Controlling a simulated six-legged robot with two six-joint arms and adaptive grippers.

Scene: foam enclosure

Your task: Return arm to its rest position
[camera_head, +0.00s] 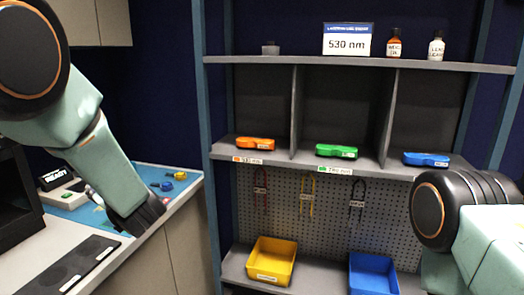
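My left arm (95,145) comes in from the left, a pale green link that slopes down to a dark ribbed end (146,216) in front of the blue-topped counter. No fingertips of my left gripper show. My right arm (485,245) shows at the lower right as a pale green link with a black round joint (440,212). My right gripper is out of view. I see nothing held by either arm.
A grey shelf unit (360,62) bears an orange case (255,143), a green case (337,151), a blue case (426,159), a sign and two bottles. Below stand a yellow bin (272,262) and a blue bin (373,275). The counter at left holds a "READY" device (55,180).

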